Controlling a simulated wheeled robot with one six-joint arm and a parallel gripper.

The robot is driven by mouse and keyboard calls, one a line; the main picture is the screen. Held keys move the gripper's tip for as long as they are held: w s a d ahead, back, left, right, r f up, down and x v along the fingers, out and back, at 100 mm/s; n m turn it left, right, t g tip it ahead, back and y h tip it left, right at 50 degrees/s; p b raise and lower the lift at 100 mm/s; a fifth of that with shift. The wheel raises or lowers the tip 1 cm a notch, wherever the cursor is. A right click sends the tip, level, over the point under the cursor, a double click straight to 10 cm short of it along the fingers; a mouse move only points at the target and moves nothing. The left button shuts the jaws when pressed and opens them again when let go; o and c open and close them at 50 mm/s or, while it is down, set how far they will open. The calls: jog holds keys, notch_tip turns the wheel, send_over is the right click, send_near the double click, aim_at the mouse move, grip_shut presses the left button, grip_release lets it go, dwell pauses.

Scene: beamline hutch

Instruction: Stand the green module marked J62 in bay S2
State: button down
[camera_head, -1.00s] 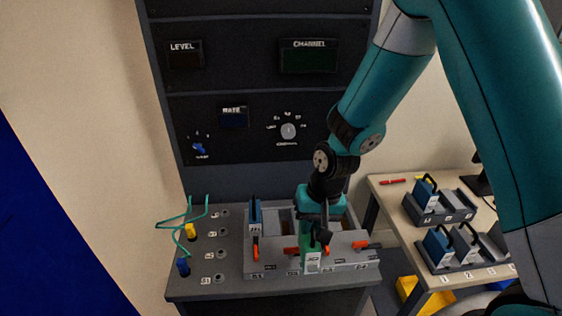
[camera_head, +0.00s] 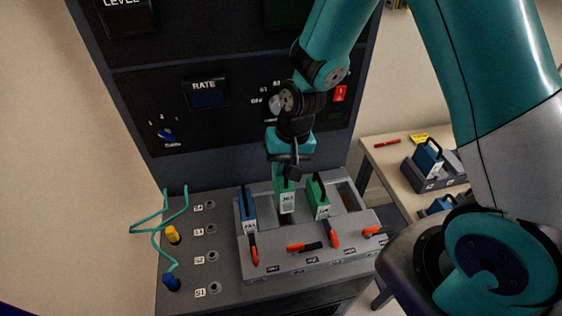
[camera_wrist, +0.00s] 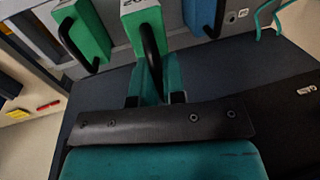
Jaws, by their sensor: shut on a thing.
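My gripper (camera_head: 287,168) is shut on the handle of a green module (camera_head: 286,200) with a white label, which I cannot read for certain. The module is upright, at the second opening from the left of the grey rack (camera_head: 310,262). I cannot tell whether its base is inside the bay or just above it. A blue module (camera_head: 248,210) stands to its left and another green module (camera_head: 318,198) to its right. In the wrist view the held module (camera_wrist: 143,22) shows its black handle (camera_wrist: 152,55) between the jaws. The bay marks are too small to read.
Orange levers line the rack's front; the second lever (camera_head: 300,247) and the rightmost (camera_head: 374,231) lie sideways, the other two point forward. Yellow (camera_head: 172,234) and blue (camera_head: 172,281) plugs with a green cable stand at left. A side table (camera_head: 385,160) holds blue modules.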

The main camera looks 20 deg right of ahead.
aim_at(283, 185)
jog(key=shift+f+b, duration=2.5)
jog(key=shift+f, duration=0.8)
jog(key=shift+s, duration=0.15)
jog(key=shift+f+b, duration=0.3)
jog(key=shift+f, duration=0.2)
jog(key=c, duration=1.1)
grip_release()
jog(key=d+r+b, duration=0.2)
jog(key=d+r, duration=0.1)
jog(key=r, duration=1.4)
jog(key=shift+s, duration=0.35)
jog(key=shift+d, duration=0.1)
